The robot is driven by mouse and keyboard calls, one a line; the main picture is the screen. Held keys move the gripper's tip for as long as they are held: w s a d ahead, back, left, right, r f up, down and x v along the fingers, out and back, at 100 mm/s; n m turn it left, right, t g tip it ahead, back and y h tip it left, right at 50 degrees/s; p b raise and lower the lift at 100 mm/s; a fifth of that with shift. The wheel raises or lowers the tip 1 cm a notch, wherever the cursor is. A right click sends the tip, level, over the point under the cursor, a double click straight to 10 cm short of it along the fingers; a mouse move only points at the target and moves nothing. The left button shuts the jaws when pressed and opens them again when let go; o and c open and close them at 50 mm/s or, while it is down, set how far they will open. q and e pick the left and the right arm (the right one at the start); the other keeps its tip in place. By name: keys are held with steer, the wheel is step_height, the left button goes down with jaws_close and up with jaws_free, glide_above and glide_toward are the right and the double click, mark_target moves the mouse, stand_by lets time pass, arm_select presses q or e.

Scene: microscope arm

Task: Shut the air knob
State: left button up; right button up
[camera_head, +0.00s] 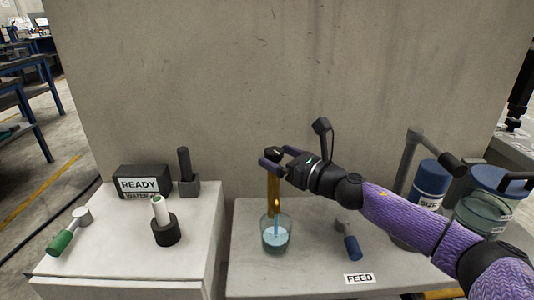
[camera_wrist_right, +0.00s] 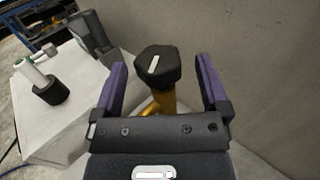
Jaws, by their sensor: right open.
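The knob is a black faceted cap with a white mark, on top of a brass post; it shows small in the head view (camera_head: 274,153) and large in the right wrist view (camera_wrist_right: 157,64). I see no air label on it. The brass post (camera_head: 273,185) stands behind a glass of blue liquid (camera_head: 276,237), with a thin blue stream above the liquid. My right gripper (camera_head: 280,158) is open at knob height. In the wrist view its purple fingers (camera_wrist_right: 161,72) stand on either side of the knob, with gaps showing. My left gripper is not in view.
A blue-handled lever (camera_head: 349,245) sits by the FEED label (camera_head: 359,279), below my right arm. Blue containers (camera_head: 432,180) and a grey pipe stand at the right. The left block holds a READY box (camera_head: 142,183), a green-handled lever (camera_head: 64,240) and a white-topped post (camera_head: 160,210). A wall stands behind.

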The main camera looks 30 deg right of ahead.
mark_target(268, 151)
steer(key=shift+x, duration=1.7)
steer(key=shift+r, duration=0.1)
jaws_close()
